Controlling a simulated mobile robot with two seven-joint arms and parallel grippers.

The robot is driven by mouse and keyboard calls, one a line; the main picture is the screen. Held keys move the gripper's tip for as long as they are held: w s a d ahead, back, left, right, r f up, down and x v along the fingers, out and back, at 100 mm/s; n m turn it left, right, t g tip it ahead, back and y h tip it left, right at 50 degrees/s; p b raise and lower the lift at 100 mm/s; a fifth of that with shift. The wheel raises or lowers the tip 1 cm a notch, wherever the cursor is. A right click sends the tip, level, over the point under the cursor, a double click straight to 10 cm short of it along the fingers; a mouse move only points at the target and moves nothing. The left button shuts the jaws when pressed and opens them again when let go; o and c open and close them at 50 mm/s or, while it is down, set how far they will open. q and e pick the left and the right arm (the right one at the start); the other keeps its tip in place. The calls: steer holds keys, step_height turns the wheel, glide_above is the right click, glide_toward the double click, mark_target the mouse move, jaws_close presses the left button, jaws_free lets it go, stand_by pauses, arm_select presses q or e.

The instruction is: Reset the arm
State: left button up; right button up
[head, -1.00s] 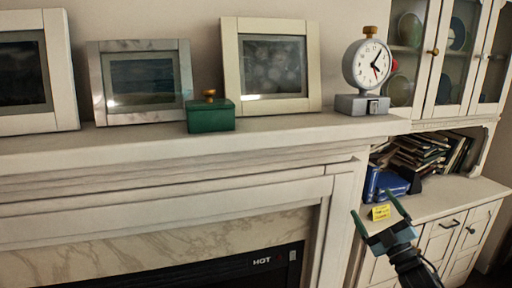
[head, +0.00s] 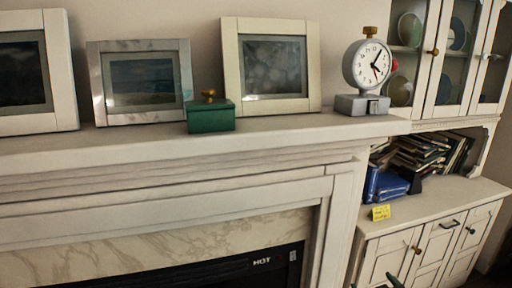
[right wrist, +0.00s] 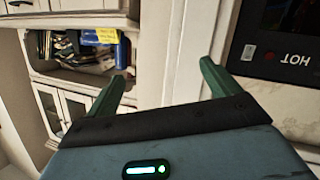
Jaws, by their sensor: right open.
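My right gripper (head: 374,283) shows only as green fingertips at the bottom edge of the head view, in front of the white cabinet. In the right wrist view its two green fingers (right wrist: 161,84) are spread wide apart, with nothing between them. The rest of the right arm is out of the head view. My left gripper is in neither view.
The mantel (head: 270,134) holds several picture frames (head: 272,66), a green box (head: 211,115) and a clock (head: 369,66). Below is the fireplace (head: 200,270). At right, a cabinet (head: 437,240) holds books (head: 425,150), a blue binder (head: 390,184) and a yellow note (head: 381,212).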

steer(key=s+a+f+g+y, duration=0.1)
steer(key=s+a+f, duration=0.3)
steer(key=s+f, duration=0.3)
steer(key=s+a+f+g+y, duration=0.1)
steer(key=s+a+f+g, duration=0.2)
steer(key=s, duration=0.7)
steer(key=s+a+f, duration=0.2)
steer(key=s+a, duration=0.1)
steer(key=s, duration=0.6)
steer(key=s+a+f+m+g, duration=0.1)
steer(key=s+a+f, duration=0.2)
steer(key=s, duration=0.7)
